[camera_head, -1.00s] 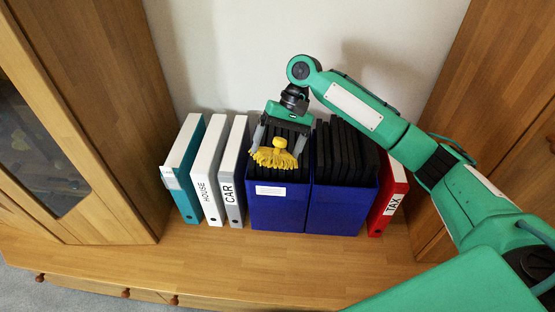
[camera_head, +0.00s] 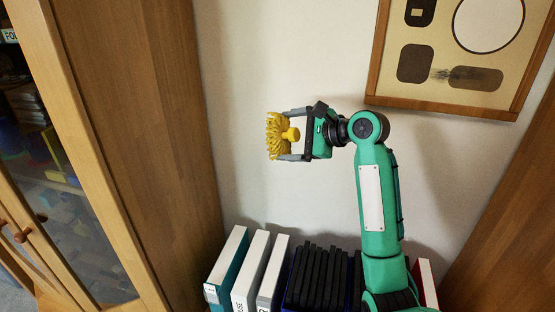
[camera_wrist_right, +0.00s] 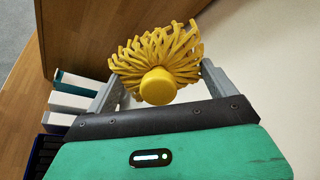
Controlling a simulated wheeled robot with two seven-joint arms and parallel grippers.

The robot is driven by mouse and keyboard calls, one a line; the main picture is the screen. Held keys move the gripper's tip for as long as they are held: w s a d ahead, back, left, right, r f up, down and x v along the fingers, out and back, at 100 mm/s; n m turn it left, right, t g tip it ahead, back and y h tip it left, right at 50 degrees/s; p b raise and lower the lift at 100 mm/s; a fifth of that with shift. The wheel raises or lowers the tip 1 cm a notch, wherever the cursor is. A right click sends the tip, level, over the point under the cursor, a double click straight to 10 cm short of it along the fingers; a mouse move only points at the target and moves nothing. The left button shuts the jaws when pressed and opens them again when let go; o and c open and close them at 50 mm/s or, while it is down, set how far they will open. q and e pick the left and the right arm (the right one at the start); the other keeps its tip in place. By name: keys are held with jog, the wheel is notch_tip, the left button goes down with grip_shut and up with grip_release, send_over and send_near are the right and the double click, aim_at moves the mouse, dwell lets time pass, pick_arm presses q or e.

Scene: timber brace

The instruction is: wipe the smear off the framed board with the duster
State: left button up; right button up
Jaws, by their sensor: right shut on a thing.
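The framed board (camera_head: 450,95) hangs on the wall at the upper right of the head view, with a wooden frame and dark shapes on a pale face. A dark smear (camera_head: 464,74) lies across its lower right, over a rounded brown shape. My right gripper (camera_head: 288,136) is shut on the yellow duster (camera_head: 275,136), to the left of and below the board, clear of it. The duster's strands point left, away from the board. The wrist view also shows the duster (camera_wrist_right: 158,60) between the fingers. My left gripper is not in view.
Binders (camera_head: 250,270) and black files (camera_head: 318,275) stand below my right arm. A glass-door wooden cabinet (camera_head: 140,150) stands at the left, and a wooden panel (camera_head: 510,220) at the right.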

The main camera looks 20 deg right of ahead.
jog(key=d+r+m+t+h+p, duration=0.5)
jog(key=d+r, duration=0.2)
jog(key=d, duration=0.2)
jog(key=s+d+r+m+h+p, duration=0.2)
jog(key=s+d+m+h+p, duration=0.15)
jog(key=d, duration=0.35)
jog(key=s+d+r+m+h+p, duration=0.25)
jog(key=d+h, duration=0.25)
jog(key=d, duration=0.3)
jog(key=s+d+r+m+h+p, duration=0.1)
jog(key=s+d+m+h+p, duration=0.3)
jog(key=d, duration=0.3)
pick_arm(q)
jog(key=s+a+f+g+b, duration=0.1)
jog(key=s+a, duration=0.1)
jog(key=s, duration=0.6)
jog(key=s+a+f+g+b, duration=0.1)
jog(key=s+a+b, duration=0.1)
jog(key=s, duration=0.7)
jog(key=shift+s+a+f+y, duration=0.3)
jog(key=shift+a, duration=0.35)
pick_arm(e)
jog(key=shift+n+t+h, duration=0.3)
jog(key=shift+t+h, duration=0.1)
jog(key=shift+h, duration=0.15)
jog(key=x, duration=0.6)
jog(key=shift+w+d, duration=0.1)
jog(key=shift+d, duration=0.2)
